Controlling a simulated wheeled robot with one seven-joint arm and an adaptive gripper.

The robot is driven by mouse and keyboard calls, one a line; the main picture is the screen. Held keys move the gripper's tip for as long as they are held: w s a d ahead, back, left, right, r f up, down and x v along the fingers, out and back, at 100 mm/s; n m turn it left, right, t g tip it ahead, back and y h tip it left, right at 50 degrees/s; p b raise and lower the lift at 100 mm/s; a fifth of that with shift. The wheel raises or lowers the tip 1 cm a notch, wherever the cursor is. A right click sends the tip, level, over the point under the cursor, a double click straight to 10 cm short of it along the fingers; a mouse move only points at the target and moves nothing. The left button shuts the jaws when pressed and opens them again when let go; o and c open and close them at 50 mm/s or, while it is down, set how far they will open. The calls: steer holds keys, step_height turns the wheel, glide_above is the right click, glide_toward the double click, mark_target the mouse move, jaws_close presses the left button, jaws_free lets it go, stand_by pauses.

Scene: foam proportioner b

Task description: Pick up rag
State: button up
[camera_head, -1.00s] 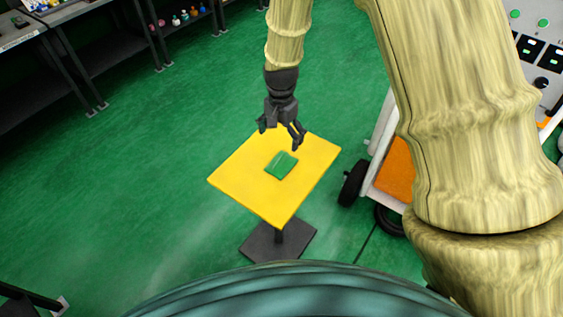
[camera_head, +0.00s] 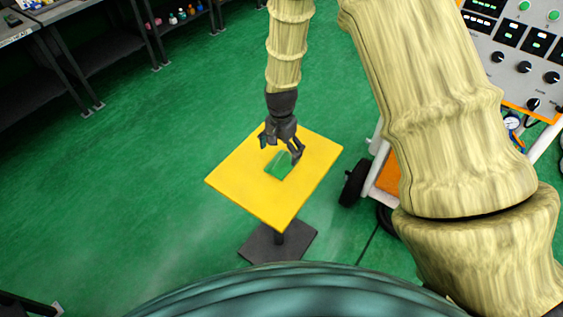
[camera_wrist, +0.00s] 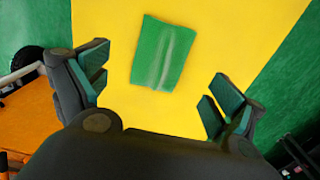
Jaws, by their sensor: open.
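The rag is a small green rectangle (camera_head: 279,162) lying flat on a yellow square table top (camera_head: 250,193). In the wrist view the rag (camera_wrist: 162,54) lies just beyond and between my fingertips, slightly tilted, with a pale streak down it. My gripper (camera_head: 282,148) hangs over the table at the far side of the rag and hides part of it in the head view. In the wrist view my gripper (camera_wrist: 158,90) is open and empty, its two fingers spread wider than the rag. The fingers look apart from the rag.
The table stands on a dark pedestal base (camera_head: 277,243) on the green floor. A wheeled cart (camera_head: 385,185) with an orange deck and a control panel (camera_head: 520,50) is close on the right. Dark shelving (camera_head: 80,60) stands at the upper left. The floor left of the table is clear.

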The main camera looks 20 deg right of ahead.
mark_target(282, 158)
steer(key=shift+w+d+f+p, duration=0.15)
steer(key=shift+f+p, duration=0.3)
steer(key=shift+f, duration=0.5)
steer(key=shift+w+d+f+p, duration=0.1)
steer(key=shift+f+p, duration=0.35)
steer(key=shift+f, duration=1.45)
steer(key=shift+s+a, duration=0.1)
steer(key=c, duration=1.4)
